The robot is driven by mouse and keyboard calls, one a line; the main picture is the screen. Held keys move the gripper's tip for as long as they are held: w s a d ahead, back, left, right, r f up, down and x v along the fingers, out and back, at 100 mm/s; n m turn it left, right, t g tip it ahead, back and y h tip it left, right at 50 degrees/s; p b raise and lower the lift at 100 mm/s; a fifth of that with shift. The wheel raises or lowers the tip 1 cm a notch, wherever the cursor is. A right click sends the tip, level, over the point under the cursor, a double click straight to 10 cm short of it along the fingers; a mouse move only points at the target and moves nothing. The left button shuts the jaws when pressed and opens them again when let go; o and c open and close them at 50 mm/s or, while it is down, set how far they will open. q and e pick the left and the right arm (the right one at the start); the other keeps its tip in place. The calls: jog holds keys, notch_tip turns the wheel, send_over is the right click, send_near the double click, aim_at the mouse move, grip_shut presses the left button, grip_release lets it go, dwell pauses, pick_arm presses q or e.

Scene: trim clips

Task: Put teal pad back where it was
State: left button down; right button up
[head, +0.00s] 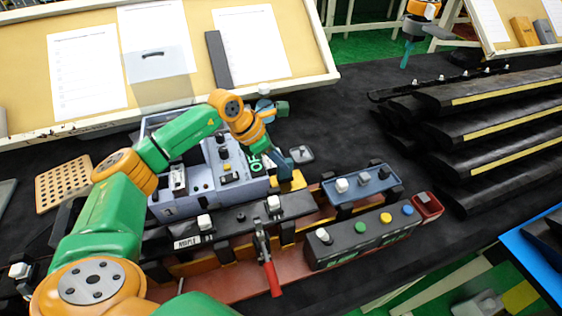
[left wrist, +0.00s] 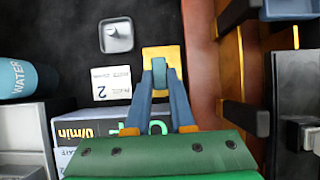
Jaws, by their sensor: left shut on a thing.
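My left gripper (head: 285,166) reaches down from the green and orange arm, at the right end of the grey control box. In the left wrist view its blue fingers (left wrist: 161,75) come together at their tips on a small teal piece, which I take for the teal pad (left wrist: 159,71); the fingers hide most of it. A yellow block (left wrist: 163,52) shows right at the fingertips, and also in the head view (head: 291,182). I cannot tell whether the pad touches it. My right gripper is not in view.
A brown-red fixture rail (head: 222,287) with knobbed modules and a red-handled clamp (head: 269,272) runs close by. The grey control box (head: 208,182) is left of the gripper. Dark trim strips (head: 490,120) lie at right.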

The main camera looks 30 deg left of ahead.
pick_arm(q)
jog(key=shift+w+f, duration=0.2)
jog(key=shift+f, duration=0.45)
jog(key=shift+s, duration=0.1)
jog(key=shift+s, duration=0.1)
jog(key=shift+f, duration=0.1)
jog(key=c, duration=0.8)
grip_release()
jog(key=shift+a+r, duration=0.1)
jog(key=shift+r, duration=0.35)
jog(key=b+v, duration=0.1)
jog(key=v, duration=1)
jog(key=shift+s+r+b, duration=0.15)
jog(key=shift+r+b, duration=0.05)
jog(key=shift+b, duration=0.2)
